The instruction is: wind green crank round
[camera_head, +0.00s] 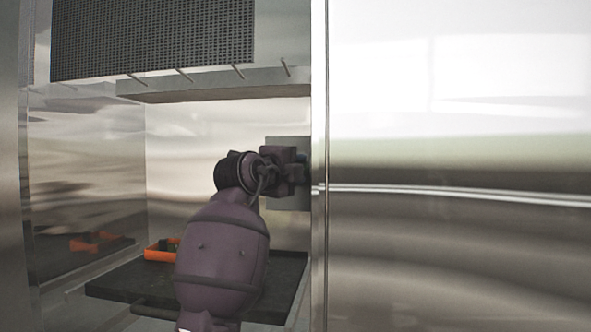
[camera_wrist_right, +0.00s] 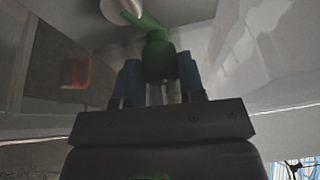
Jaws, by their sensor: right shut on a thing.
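The green crank (camera_wrist_right: 158,58) shows in the right wrist view, its knob between the two blue fingers of my right gripper (camera_wrist_right: 160,82). My right gripper is shut on this knob. A green arm of the crank runs from the knob up and left to a round white hub at the top edge. In the head view my right gripper (camera_head: 300,162) reaches right against a grey plate (camera_head: 288,144) on the cabinet's inner right side. There the crank is hidden behind the gripper and the steel edge. My left gripper is in neither view.
An orange holder (camera_head: 158,251) with something green sits on a dark tray (camera_head: 120,288), left of my arm; an orange shape (camera_wrist_right: 76,72) also shows in the wrist view. A steel panel (camera_head: 450,200) closes off the right. A perforated grille (camera_head: 150,38) hangs above.

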